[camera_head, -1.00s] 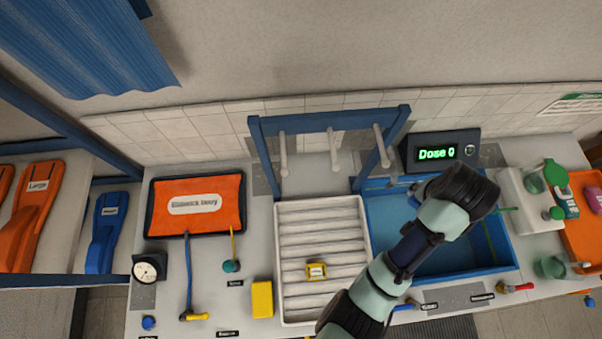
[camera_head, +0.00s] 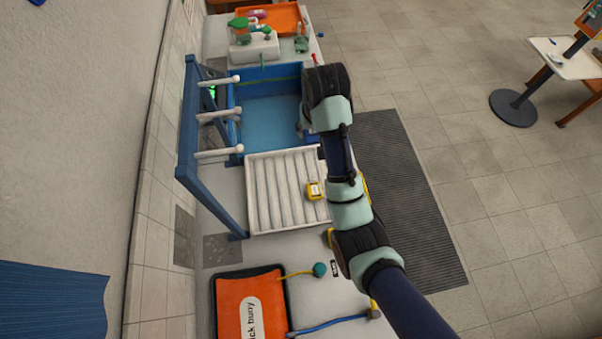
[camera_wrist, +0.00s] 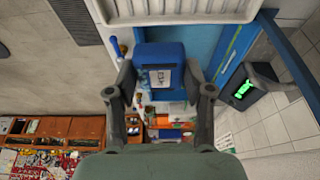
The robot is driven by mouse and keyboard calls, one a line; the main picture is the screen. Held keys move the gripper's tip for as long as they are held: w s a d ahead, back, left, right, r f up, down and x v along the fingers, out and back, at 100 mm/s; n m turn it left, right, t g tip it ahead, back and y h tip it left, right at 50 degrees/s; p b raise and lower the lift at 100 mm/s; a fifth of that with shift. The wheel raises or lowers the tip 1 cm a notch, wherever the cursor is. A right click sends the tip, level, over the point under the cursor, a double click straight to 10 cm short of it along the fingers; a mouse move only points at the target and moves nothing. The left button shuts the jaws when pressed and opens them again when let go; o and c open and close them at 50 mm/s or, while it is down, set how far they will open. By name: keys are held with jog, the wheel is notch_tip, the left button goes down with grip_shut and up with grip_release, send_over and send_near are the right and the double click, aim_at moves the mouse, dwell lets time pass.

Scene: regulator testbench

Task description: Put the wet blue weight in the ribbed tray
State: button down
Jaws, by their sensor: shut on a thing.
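The blue weight (camera_wrist: 160,58), a block with a pale label, is between the two fingers of my gripper (camera_wrist: 160,77) in the wrist view. My gripper is shut on it. In the head view my arm hides most of the gripper, above the near edge of the blue water basin (camera_head: 268,120). Whether the blue weight is wet cannot be told.
A blue rack with white pegs (camera_head: 188,130) stands along the wall side of the tray and basin. Most of the tray is bare. The dose display (camera_wrist: 245,88) glows green.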

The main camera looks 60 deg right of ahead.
aim_at(309, 167)
notch_tip(309, 167, down, 20)
jog(key=shift+r, duration=0.15)
dwell(0.3)
jog(key=shift+c, duration=2.2)
grip_release()
jog(key=shift+f, duration=0.2)
jog(key=v, duration=1.2)
jog(key=shift+r+p, duration=0.2)
jog(key=shift+p, duration=0.2)
